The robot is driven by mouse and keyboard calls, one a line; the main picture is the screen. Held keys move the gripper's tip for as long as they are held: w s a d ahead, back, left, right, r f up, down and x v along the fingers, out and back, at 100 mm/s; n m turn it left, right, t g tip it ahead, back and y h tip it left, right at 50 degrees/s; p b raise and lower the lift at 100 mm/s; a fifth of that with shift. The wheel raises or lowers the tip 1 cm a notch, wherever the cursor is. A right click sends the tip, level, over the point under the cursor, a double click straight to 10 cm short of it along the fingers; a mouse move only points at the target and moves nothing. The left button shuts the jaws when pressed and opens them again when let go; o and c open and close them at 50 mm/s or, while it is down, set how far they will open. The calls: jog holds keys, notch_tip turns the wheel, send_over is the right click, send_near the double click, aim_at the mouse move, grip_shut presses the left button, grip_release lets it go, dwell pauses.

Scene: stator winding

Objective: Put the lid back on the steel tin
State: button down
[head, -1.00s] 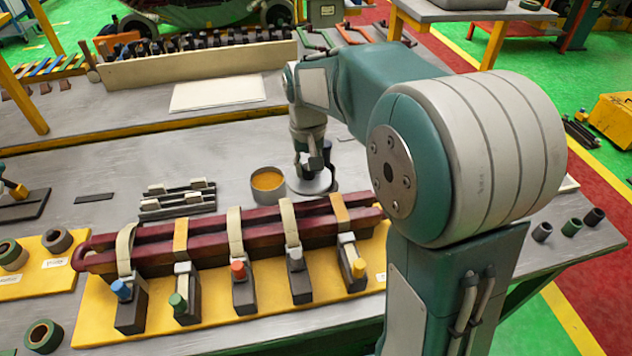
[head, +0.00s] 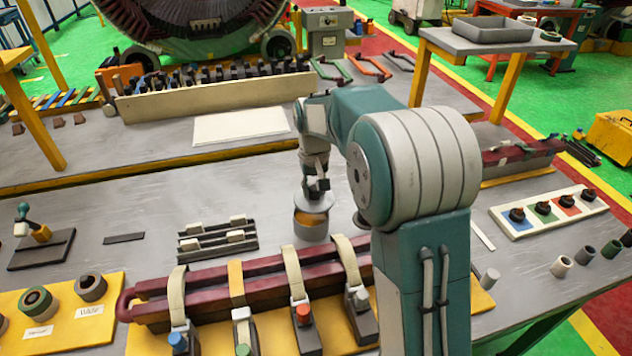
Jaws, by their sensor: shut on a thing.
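The steel tin (head: 311,230) stands on the grey bench behind the dark red coil bars. Orange contents show in its open mouth. My gripper (head: 316,188) points down over the tin and is shut on the grey round lid (head: 310,203). The lid covers the far part of the tin's mouth in the picture, while orange still shows at the near part. I cannot tell whether the lid touches the rim. The fingertips are small and partly hidden.
The coil bars (head: 250,275) with several clamps lie just in front of the tin. A dark rack of small pale blocks (head: 217,238) is to its left. A round dark object (head: 361,220) is partly hidden behind my arm. Open bench lies behind the tin.

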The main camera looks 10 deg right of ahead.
aim_at(310, 200)
jog(key=shift+a+f, duration=0.9)
jog(key=shift+f, duration=0.55)
jog(key=shift+d+f, duration=0.5)
jog(key=shift+d, duration=0.2)
jog(key=shift+a, duration=0.5)
jog(key=shift+d, duration=0.1)
jog(key=shift+d+r, duration=0.1)
jog(key=shift+d, duration=0.35)
jog(key=shift+a, duration=0.25)
jog(key=shift+a, duration=0.1)
